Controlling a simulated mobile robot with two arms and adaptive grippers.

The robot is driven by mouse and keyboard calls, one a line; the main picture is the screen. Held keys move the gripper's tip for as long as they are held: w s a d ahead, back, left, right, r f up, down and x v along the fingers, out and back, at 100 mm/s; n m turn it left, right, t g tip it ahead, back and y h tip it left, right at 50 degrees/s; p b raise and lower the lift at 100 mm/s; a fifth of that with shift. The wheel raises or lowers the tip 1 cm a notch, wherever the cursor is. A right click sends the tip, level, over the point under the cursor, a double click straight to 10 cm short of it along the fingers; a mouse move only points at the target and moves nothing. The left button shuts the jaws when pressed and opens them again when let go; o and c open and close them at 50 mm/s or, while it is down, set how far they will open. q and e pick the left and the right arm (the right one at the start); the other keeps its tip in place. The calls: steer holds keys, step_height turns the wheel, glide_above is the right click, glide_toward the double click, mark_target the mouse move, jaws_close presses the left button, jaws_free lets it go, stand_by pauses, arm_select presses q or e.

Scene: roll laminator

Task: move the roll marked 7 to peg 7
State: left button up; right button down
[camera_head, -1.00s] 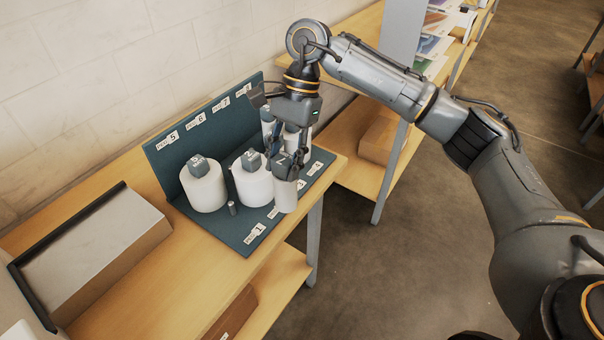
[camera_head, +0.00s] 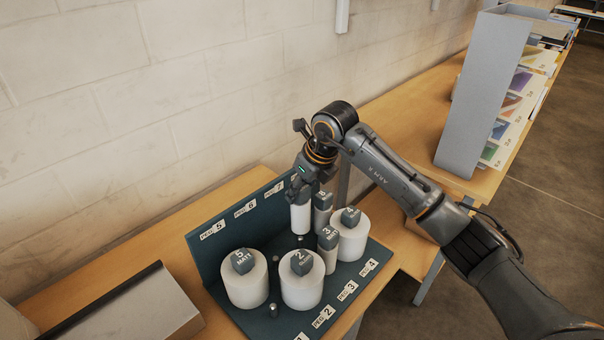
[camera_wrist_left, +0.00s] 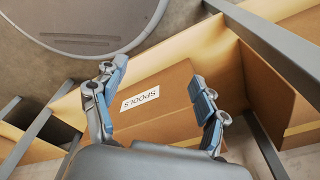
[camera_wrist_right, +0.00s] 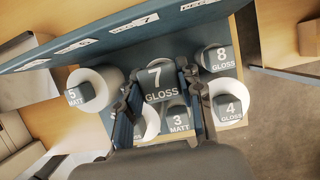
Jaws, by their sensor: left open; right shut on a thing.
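My right gripper (camera_head: 307,182) is shut on the grey top block of the roll marked 7 (camera_head: 300,218), a slim white roll held upright. In the right wrist view the block (camera_wrist_right: 160,82) reads 7 GLOSS between the fingers. The roll is at the rear row of the teal rack (camera_head: 207,257), close to the PEG 7 label (camera_head: 275,189). My left gripper (camera_wrist_left: 157,76) is open and empty, away from the rack.
Roll 8 (camera_head: 323,212) stands close right of the held roll. Rolls 5 (camera_head: 245,288), 2 (camera_head: 302,290), 3 (camera_head: 328,258) and 4 (camera_head: 350,240) stand around. A bare peg (camera_head: 272,310) is at front left. A cardboard SPOOLS box (camera_wrist_left: 160,105) is below my left gripper.

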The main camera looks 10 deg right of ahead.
mark_target(301, 214)
steer(key=shift+w+f, duration=0.1)
steer(key=shift+f, duration=0.65)
steer(key=shift+s+f+b, duration=0.25)
steer(key=shift+f+b, duration=0.4)
steer(key=shift+f, duration=0.4)
steer(key=shift+f+b, duration=0.9)
steer(key=shift+f, duration=0.7)
steer(key=shift+w+f, duration=0.1)
steer(key=shift+f, duration=0.15)
steer(key=shift+f+b, duration=0.45)
steer(key=shift+b, duration=0.05)
steer(key=c, duration=0.8)
jaws_free()
steer(key=shift+r, duration=0.1)
arm_select(q)
steer(key=f, duration=0.2)
steer(key=s+f, duration=0.1)
steer(key=f, duration=0.1)
steer(key=shift+s+f, duration=0.1)
steer(key=shift+s, duration=0.1)
